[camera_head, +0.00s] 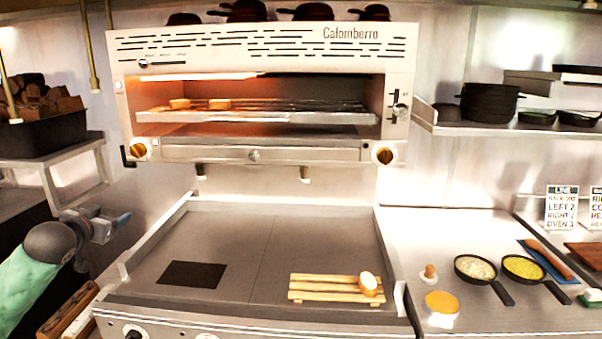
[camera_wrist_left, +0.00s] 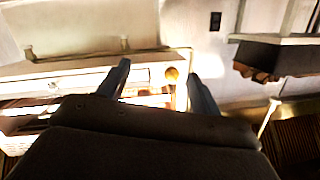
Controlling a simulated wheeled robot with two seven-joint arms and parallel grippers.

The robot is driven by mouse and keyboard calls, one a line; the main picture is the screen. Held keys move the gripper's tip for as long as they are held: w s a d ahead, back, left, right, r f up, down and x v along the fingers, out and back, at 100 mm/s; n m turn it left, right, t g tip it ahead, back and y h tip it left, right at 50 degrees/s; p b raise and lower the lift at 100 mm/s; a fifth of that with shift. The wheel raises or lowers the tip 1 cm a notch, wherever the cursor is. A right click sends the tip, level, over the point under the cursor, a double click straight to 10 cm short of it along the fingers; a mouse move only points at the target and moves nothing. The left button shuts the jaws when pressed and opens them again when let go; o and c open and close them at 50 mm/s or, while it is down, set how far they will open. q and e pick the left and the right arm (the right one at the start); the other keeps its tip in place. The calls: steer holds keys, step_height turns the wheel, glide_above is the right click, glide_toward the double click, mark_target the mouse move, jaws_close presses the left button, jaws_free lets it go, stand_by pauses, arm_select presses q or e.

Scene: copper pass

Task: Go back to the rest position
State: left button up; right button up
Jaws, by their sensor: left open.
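My left gripper (camera_head: 103,226) is at the left of the head view, beside the left edge of the griddle. It is empty, and its two fingers stand apart in the left wrist view (camera_wrist_left: 160,88). The salamander grill (camera_head: 260,95) hangs on the wall, glowing inside, with two small toasted pieces (camera_head: 200,104) on its rack. My right gripper does not show in either view.
The flat griddle (camera_head: 230,240) carries a slatted wooden board (camera_head: 322,288) with a small round piece (camera_head: 368,284) on it. Two small pans (camera_head: 475,268) and a yellow-orange bowl (camera_head: 441,303) stand on the right counter. A black crate (camera_head: 45,134) sits on the left shelf.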

arm_select(q)
steer(key=s+d+f+g, duration=0.2)
steer(key=s+d+f, duration=0.3)
steer(key=f, duration=0.5)
steer(key=s+d+f+g, duration=0.2)
steer(key=s+d+f, duration=0.25)
steer(key=f, duration=0.55)
steer(key=s+d+f+g, duration=0.2)
steer(key=s+d+f, duration=0.3)
steer(key=f, duration=0.5)
steer(key=s+d+f+g, duration=0.2)
steer(key=s+d+f, duration=0.25)
steer(key=s, duration=0.45)
steer(key=s+d+f+g, duration=0.2)
steer(key=s+d+f, duration=0.25)
steer(key=s, duration=0.45)
steer(key=s+d+f+g, duration=0.2)
steer(key=s+d+f, duration=0.25)
steer(key=s, duration=0.55)
steer(key=s+d+f+g, duration=0.1)
steer(key=d+f, duration=0.1)
steer(key=f, duration=1.1)
steer(key=s+d+f+g+h, duration=0.1)
steer(key=d+f, duration=0.1)
steer(key=f, duration=1.1)
steer(key=shift+f+n, duration=0.35)
steer(key=shift+n, duration=0.05)
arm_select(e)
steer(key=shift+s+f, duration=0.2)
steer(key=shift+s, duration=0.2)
